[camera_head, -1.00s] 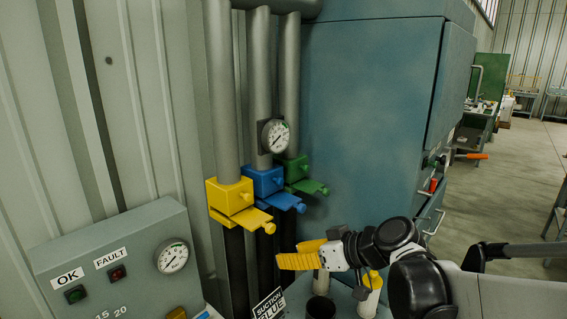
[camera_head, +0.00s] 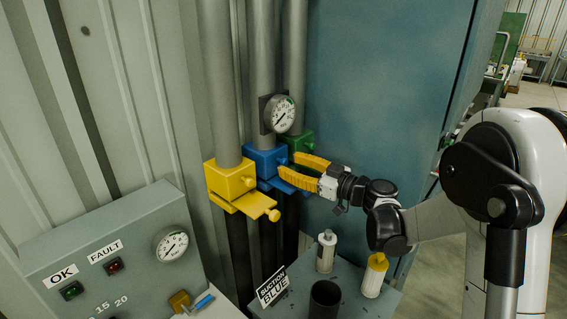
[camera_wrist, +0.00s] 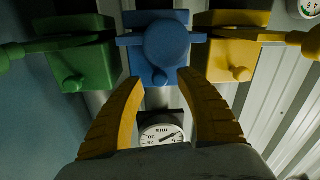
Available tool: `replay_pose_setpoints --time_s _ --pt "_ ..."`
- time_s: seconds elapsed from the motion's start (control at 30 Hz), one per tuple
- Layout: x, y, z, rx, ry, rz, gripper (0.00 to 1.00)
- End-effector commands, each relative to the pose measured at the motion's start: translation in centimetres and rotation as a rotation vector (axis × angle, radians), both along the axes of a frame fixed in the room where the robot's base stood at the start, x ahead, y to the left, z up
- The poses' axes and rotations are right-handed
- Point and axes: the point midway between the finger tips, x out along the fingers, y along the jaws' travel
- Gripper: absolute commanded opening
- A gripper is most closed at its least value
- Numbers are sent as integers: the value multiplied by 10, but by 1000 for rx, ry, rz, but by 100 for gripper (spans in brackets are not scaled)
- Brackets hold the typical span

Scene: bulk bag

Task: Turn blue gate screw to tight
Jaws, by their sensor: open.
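The blue gate (camera_head: 261,159) sits on the middle pipe, between the yellow gate (camera_head: 226,179) and the green gate. In the wrist view, the blue gate's small screw knob (camera_wrist: 160,77) sticks out of its block, beside a larger round blue end (camera_wrist: 167,45) that faces the camera. My gripper (camera_head: 287,163) is open at the blue gate. Its yellow fingertips (camera_wrist: 161,76) stand on either side of the screw knob with gaps showing; contact cannot be told. In the head view the fingers hide part of the blue gate.
The green gate (camera_head: 298,143) is close behind my fingers. Below, a shelf (camera_head: 336,291) holds white bottles (camera_head: 326,252) and a dark cup (camera_head: 324,298). A control box (camera_head: 117,254) is at left.

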Motion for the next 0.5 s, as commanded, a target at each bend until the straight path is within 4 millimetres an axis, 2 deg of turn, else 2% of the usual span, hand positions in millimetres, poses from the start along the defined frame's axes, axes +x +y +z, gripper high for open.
replay_pose_setpoints --time_s 0.2,0.5 --pt "16 19 0 0 0 1 43" --pt "19 22 0 -1 1 -1 43"
